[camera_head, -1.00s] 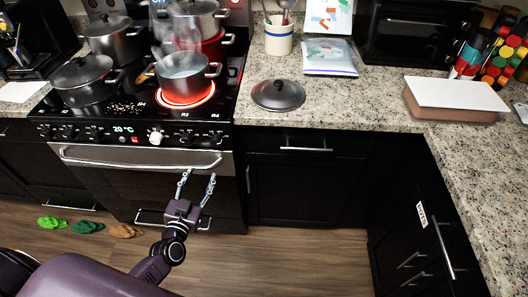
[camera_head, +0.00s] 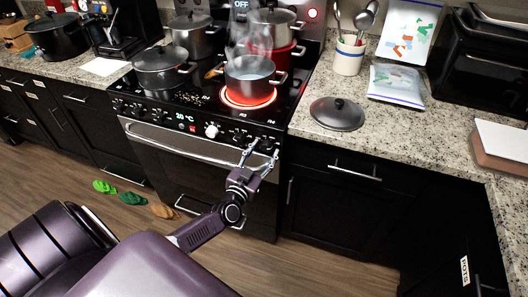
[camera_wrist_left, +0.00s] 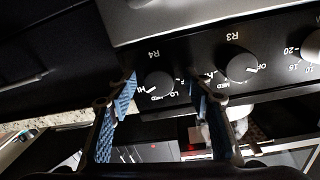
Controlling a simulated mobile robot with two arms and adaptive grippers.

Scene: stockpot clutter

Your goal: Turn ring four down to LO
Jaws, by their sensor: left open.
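The ring four knob, a round dark knob labelled R4 (camera_wrist_left: 158,84), is on the black control panel of the stove (camera_head: 190,165). Its HI, MED and LO marks show in the left wrist view, and its pale mark seems to face the HI side. My left gripper (camera_head: 260,155) is open at the right end of the panel. In the left wrist view its blue-padded fingers (camera_wrist_left: 164,88) stand on either side of the R4 knob; I cannot tell whether they touch it. My right gripper is not in view.
The R3 knob (camera_wrist_left: 240,66) is close beside, pointing near OFF. A steaming pot (camera_head: 250,78) stands over a glowing red ring (camera_head: 248,97). Other pots crowd the hob. The oven handle (camera_head: 170,138) runs below the panel. A lid (camera_head: 337,113) lies on the counter at right.

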